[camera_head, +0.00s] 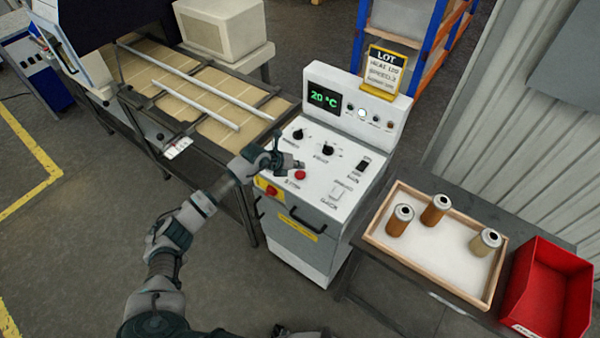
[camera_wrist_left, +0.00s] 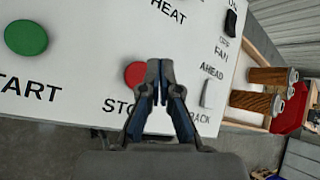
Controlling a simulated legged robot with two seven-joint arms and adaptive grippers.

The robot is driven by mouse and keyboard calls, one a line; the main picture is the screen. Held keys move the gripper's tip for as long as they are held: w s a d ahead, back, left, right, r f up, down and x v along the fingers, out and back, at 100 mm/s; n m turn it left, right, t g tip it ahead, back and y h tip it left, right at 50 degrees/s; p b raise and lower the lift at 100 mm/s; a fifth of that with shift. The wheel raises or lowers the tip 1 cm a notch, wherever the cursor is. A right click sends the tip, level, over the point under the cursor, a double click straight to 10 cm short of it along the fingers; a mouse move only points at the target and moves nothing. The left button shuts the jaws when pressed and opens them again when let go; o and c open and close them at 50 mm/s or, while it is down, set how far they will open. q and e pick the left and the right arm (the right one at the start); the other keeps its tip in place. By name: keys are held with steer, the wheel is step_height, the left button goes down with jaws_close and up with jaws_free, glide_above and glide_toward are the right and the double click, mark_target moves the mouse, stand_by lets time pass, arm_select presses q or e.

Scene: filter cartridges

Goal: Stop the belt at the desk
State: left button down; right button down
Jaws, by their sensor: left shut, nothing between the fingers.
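The control desk (camera_head: 325,180) stands in the middle, with a lit display reading 20 °C. A red button (camera_head: 300,175) sits on its sloped panel. In the left wrist view the red stop button (camera_wrist_left: 135,75) is partly covered by my gripper's fingers, and a green start button (camera_wrist_left: 25,37) lies to its left. My left gripper (camera_head: 284,160) is over the panel beside the red button; it also shows in the wrist view (camera_wrist_left: 160,68), shut and empty. I cannot tell whether it touches the panel. The belt (camera_head: 190,85) runs left of the desk.
A second red button (camera_head: 271,191) is on the desk's front, near dark handles. Right of the desk, a wooden tray (camera_head: 425,268) holds three filter cartridges beside a red bin (camera_head: 550,290). A yellow lot sign (camera_head: 384,72) stands on the desk.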

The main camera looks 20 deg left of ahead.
mark_target(299, 175)
arm_select(q)
step_height(299, 175, up, 4)
steer(key=shift+f+p, duration=0.2)
steer(key=shift+p, duration=0.85)
steer(key=shift+f, duration=0.1)
